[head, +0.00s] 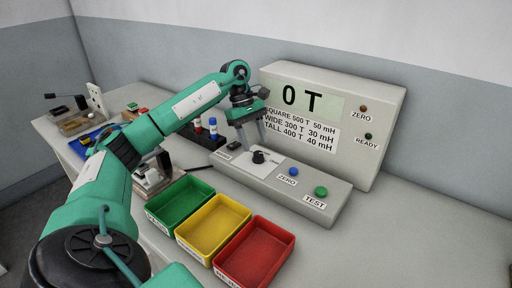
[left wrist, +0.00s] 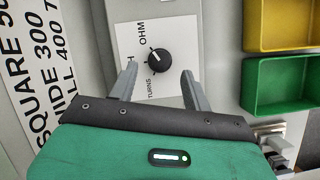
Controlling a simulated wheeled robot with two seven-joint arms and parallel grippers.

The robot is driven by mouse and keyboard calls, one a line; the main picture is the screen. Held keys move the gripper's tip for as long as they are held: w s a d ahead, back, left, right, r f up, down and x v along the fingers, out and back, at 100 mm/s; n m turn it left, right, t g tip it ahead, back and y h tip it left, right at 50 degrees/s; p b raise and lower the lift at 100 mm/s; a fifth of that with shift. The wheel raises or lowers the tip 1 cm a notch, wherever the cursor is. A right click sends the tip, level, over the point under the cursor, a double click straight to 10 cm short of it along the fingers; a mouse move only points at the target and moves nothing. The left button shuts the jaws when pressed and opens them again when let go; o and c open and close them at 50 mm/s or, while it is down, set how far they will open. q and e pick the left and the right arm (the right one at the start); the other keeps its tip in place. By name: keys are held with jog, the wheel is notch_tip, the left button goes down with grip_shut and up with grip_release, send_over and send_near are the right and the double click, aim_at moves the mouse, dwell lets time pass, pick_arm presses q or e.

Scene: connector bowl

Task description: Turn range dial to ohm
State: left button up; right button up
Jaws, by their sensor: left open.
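The range dial (head: 259,157) is a black round knob on a white plate on the sloped base of the grey meter. In the left wrist view the dial (left wrist: 158,61) has labels OHM, TURNS and a partly hidden one ending in H around it. A small pale mark shows on its upper left side, roughly between OHM and H. My left gripper (head: 252,147) is open above the dial. In the left wrist view its fingertips (left wrist: 159,70) are spread to either side of the dial, with no clear contact. My right gripper is not in view.
The meter display (head: 302,97) reads 0 T. A blue ZERO button (head: 294,171) and a green TEST button (head: 321,191) sit right of the dial. Green (head: 181,205), yellow (head: 214,223) and red (head: 255,252) trays stand in front. A dark rack with bottles stands behind my left arm.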

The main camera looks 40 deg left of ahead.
pick_arm(q)
jog(key=v, duration=1)
jog(key=shift+r+p, duration=0.3)
jog(key=shift+p, duration=0.05)
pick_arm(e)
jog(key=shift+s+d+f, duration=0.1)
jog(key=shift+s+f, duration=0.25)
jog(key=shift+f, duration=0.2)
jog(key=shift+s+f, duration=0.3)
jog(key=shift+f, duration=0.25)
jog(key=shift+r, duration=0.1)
